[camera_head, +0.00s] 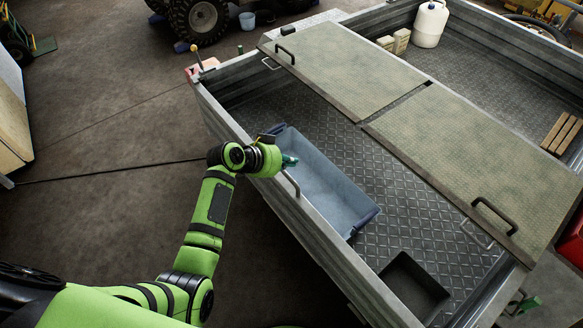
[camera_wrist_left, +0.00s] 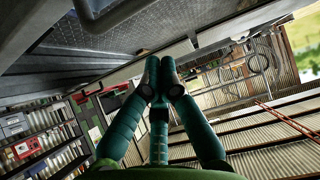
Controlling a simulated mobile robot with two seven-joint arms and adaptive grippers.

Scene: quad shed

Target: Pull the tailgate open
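The tailgate (camera_head: 318,222) is the long grey metal panel on the near left side of the trailer. It stands upright. A bar handle (camera_head: 291,183) sits at its top edge near the middle. My left gripper (camera_head: 289,160) is at the top edge just behind this handle in the head view, above the blue-grey bin. In the left wrist view its teal fingers (camera_wrist_left: 159,77) come together at the tips, with nothing visible between them. A grey bar (camera_wrist_left: 118,16) shows at the top of that view, apart from the fingertips. My right gripper is in neither view.
A blue-grey bin (camera_head: 335,190) lies inside the trailer behind the tailgate. A lever (camera_head: 197,58) stands at the far corner and a green one (camera_head: 525,303) at the near corner. Two cover panels (camera_head: 345,65) lie across the bed. The floor (camera_head: 110,120) left of the trailer is mostly clear.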

